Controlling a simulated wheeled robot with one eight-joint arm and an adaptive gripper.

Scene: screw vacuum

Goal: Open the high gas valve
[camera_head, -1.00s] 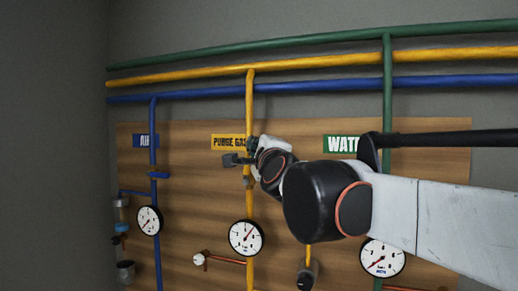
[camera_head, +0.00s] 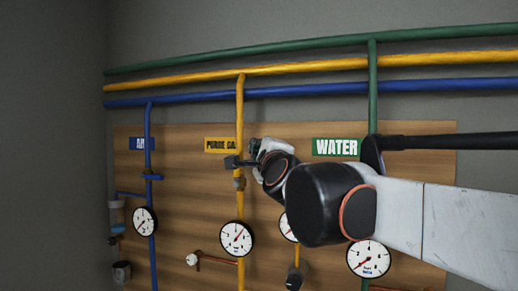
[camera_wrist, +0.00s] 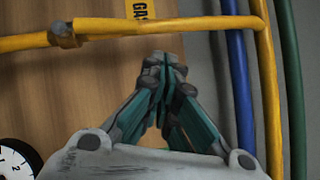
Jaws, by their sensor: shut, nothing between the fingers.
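The yellow gas pipe (camera_head: 240,112) runs down the wooden board past the PURGE GAS sign (camera_head: 220,145). A brass valve body (camera_head: 239,183) sits on it, and also shows at the upper left of the wrist view (camera_wrist: 63,35). A yellow length in line with the pipe adjoins it; I cannot tell whether this is the handle. My gripper (camera_head: 233,162) overlaps the pipe just above the valve body in the head view. In the wrist view my gripper (camera_wrist: 166,62) is shut and empty, its tips just below the yellow pipe in the picture. Contact is unclear.
The blue pipe (camera_head: 149,125) with its valve is to the left. The green pipe (camera_head: 373,75) and WATER sign (camera_head: 337,147) are to the right, partly behind my arm. Several gauges, including one below the valve (camera_head: 237,238), stand out from the board.

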